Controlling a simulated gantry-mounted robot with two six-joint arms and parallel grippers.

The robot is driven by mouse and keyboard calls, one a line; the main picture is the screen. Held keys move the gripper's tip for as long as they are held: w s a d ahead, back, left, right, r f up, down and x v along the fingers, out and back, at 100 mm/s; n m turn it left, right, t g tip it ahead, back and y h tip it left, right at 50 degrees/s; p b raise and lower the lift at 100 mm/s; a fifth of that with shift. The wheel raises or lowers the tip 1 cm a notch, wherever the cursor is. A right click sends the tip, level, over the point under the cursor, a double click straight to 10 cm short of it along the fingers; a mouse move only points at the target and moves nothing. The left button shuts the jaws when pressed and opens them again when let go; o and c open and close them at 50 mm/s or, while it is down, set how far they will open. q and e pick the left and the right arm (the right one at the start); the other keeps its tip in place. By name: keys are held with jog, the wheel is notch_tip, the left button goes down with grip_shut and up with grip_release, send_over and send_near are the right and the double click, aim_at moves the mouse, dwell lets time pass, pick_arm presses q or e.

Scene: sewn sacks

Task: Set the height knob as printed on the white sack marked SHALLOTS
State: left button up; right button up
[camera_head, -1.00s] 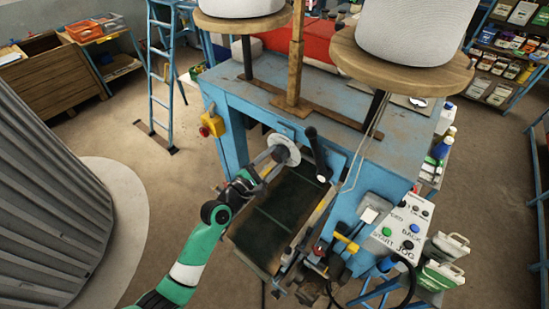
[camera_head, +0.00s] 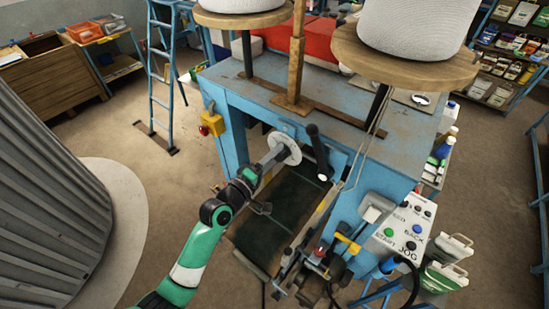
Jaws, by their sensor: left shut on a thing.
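The height knob appears as a pale round disc (camera_head: 291,151) on the front of the blue machine (camera_head: 235,112), left of a black lever. My left gripper (camera_head: 273,158) reaches it from the lower left and is shut on the knob's hub; its fingers partly cover the knob. Any marks on the disc are too small to read. I cannot make out a white sack marked SHALLOTS in this view. My right gripper is not in view.
A black lever (camera_head: 317,148) stands close right of the knob. A dark conveyor belt (camera_head: 283,214) lies below. A control panel (camera_head: 404,229) with coloured buttons is at the right. A yellow box with a red button (camera_head: 205,129) is to the left. Large white thread cones (camera_head: 415,30) stand on top.

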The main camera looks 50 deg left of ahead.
pick_arm(q)
jog(key=m+b, duration=0.5)
jog(key=m, duration=0.8)
jog(key=shift+d+m, duration=0.15)
jog(key=shift+m, duration=0.15)
jog(key=m+b, duration=0.2)
jog(key=m, duration=0.1)
jog(key=shift+m+y, duration=0.3)
jog(key=shift+y, duration=0.1)
jog(key=m+b, duration=0.1)
jog(key=m, duration=0.2)
jog(key=shift+d+m+b, duration=0.1)
jog(key=shift+m+b, duration=0.2)
jog(key=shift+b, duration=0.05)
jog(key=m+b, duration=0.1)
jog(key=m, duration=0.3)
jog(key=shift+b, duration=0.4)
jog(key=shift+m+b, duration=0.35)
jog(key=shift+m, duration=0.95)
